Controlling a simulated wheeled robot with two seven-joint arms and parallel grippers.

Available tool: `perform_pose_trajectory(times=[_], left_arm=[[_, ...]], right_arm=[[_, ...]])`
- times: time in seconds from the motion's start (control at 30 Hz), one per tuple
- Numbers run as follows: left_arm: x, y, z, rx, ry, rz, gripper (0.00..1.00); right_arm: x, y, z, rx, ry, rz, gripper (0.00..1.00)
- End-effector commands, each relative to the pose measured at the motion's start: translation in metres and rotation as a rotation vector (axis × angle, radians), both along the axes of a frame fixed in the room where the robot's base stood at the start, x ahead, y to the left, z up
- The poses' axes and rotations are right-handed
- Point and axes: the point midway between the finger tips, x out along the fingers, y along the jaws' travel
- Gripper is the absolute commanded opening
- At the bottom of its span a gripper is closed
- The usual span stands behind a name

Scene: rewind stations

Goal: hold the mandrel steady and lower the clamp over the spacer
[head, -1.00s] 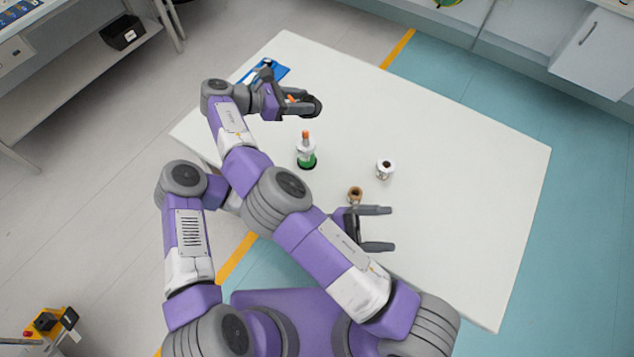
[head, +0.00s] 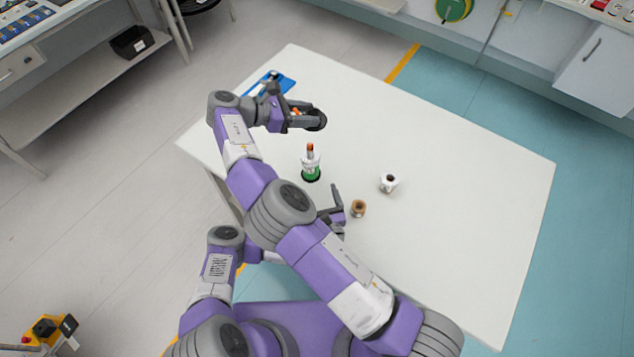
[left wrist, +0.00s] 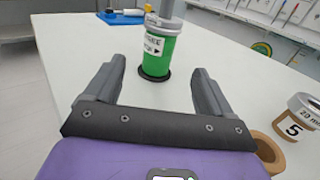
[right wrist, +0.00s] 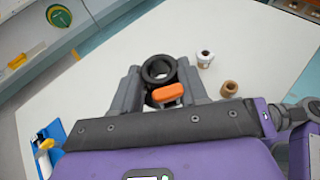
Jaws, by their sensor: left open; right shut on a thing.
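The mandrel stands upright on the white table, with a black foot, a green roll (head: 311,174), a whitish ring above it and an orange tip (head: 310,147). In the left wrist view the green roll (left wrist: 160,52) shows straight ahead, just beyond my open fingers; its top is cut off. My left gripper (head: 332,207) is open and empty, low in front of the mandrel. My right gripper (head: 303,119) is shut on the clamp, a black ring (right wrist: 159,69) with an orange part (right wrist: 168,93). The clamp is held above the table, behind the mandrel in the head view.
A white ring-shaped piece (head: 389,183) and a brown ring (head: 358,208) stand right of the mandrel. The brown ring (left wrist: 268,150) is close to my left gripper's right side. A blue tray (head: 277,83) lies at the table's far left corner. The table's right side is clear.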

Motion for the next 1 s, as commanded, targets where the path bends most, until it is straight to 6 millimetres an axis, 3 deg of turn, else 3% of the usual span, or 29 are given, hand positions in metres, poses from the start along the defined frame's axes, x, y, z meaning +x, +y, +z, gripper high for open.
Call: perform_pose_trajectory(times=[0.27, 0.7, 1.0], left_arm=[[0.027, 0.006, 0.004, 0.007, -0.012, -0.002, 0.83], [0.101, 0.023, 0.002, -0.001, -0.007, 0.001, 0.83], [0.115, 0.026, 0.002, -0.002, -0.007, -0.002, 0.83]], right_arm=[[0.0, 0.0, 0.001, -0.001, -0.001, 0.0, 0.07], [0.0, 0.0, 0.001, -0.001, -0.002, 0.001, 0.07], [0.0, 0.0, 0.001, -0.001, -0.001, 0.0, 0.07]])
